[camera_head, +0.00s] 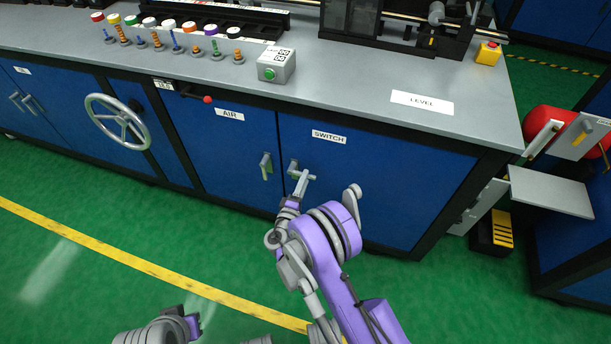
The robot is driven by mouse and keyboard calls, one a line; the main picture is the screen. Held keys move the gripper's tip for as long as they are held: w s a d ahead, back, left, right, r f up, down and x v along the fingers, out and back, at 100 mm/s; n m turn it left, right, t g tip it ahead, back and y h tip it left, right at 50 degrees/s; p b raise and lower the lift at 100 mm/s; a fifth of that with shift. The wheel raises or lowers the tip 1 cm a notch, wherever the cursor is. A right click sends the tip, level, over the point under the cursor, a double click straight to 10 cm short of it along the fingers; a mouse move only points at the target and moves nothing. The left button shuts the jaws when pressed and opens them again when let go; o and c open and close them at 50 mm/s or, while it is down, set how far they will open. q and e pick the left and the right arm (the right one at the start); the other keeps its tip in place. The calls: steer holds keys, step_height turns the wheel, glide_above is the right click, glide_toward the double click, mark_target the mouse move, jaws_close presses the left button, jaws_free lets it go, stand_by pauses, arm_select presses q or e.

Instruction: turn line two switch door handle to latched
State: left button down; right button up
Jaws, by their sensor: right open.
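The blue switch door (375,183) has a white "SWITCH" label (329,136) near its top left. Its small grey handle (293,167) is at the door's upper left edge. My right gripper (303,181) is open right at this handle, in front of the door. The grey jaws and the grey handle overlap in the picture, so I cannot tell whether they touch. The lever's exact angle is partly hidden. My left gripper (193,325) shows only in part at the bottom edge, low over the floor and far from the door; its jaws are not clear.
The air door (225,155) with its own handle (265,165) adjoins on the left. A handwheel (118,121) and a red-knobbed lever (207,99) stick out further left. The grey worktop (345,75) overhangs above. The green floor (90,205) in front is clear.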

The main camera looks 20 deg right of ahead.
steer(key=shift+x, duration=1.35)
jaws_close()
stand_by(0.4)
